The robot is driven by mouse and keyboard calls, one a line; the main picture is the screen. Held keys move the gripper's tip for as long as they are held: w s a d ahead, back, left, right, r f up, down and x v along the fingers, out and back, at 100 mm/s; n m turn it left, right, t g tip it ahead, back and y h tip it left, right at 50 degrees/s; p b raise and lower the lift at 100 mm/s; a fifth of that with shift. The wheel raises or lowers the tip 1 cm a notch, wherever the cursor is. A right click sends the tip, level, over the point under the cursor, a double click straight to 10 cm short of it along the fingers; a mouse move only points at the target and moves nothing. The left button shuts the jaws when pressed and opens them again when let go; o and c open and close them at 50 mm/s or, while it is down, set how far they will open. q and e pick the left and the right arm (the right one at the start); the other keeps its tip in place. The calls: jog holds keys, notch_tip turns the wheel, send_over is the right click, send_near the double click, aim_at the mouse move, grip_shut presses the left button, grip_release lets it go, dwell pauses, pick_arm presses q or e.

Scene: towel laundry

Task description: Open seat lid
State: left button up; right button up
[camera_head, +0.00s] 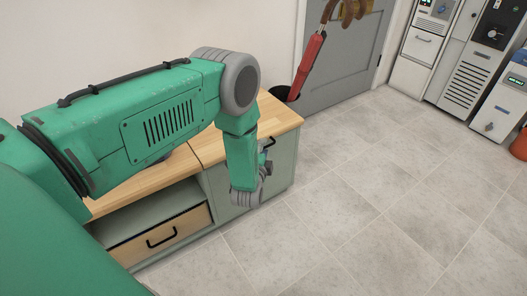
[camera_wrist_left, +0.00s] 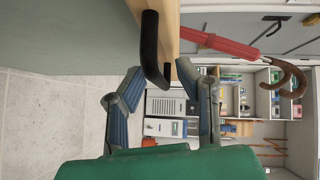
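The seat is a low green cabinet bench with a light wood lid (camera_head: 281,120) that lies flat and closed on its right section. A black bar handle (camera_wrist_left: 151,48) sticks out from the lid's wood edge (camera_wrist_left: 168,22) in the left wrist view. My left gripper (camera_wrist_left: 158,72) is open, its two blue-grey fingers spread on either side of the handle's lower end. In the head view my green left arm reaches over the bench, and its wrist hides most of the gripper and part of the bench front. My right gripper is not in view.
The bench's left section has an open recess above a wooden drawer front (camera_head: 160,238) with a black handle. A red umbrella (camera_head: 311,62) stands in a black holder (camera_head: 283,93) behind the bench by a grey door (camera_head: 345,60). Tiled floor (camera_head: 370,190) to the right is clear; appliances (camera_head: 468,60) stand beyond.

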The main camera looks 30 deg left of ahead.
pick_arm(q)
jog(key=shift+a, duration=0.15)
grip_shut()
